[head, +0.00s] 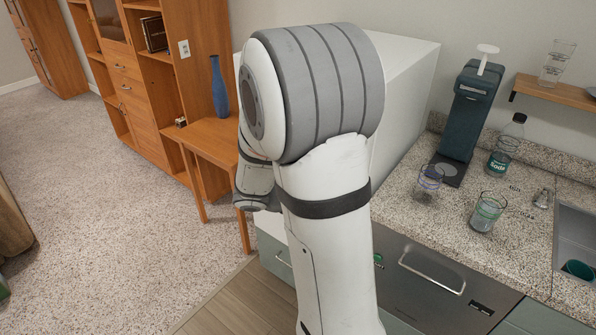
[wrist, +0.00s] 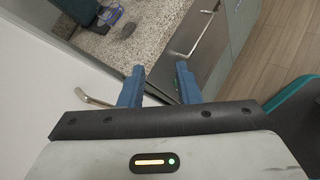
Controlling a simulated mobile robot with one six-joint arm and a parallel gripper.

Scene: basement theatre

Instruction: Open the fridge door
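The fridge (head: 408,78) is a white box behind my arm in the head view; my arm hides most of its front. In the wrist view its white door (wrist: 38,85) fills the left side and looks shut. A metal handle (wrist: 95,100) stands out from the door, just left of my left finger, which may hide part of it. My gripper (wrist: 159,75) is open, with two blue fingers apart and nothing visible between them. I cannot tell whether a finger touches the handle. The fingers are hidden in the head view.
A speckled counter (head: 400,205) right of the fridge holds a dark drink machine (head: 470,112), a bottle (head: 505,145) and glasses. Below it is a dark appliance front with a bar handle (head: 430,272). A wooden table (head: 215,138) with a blue vase (head: 219,88) stands left. Open floor lies left.

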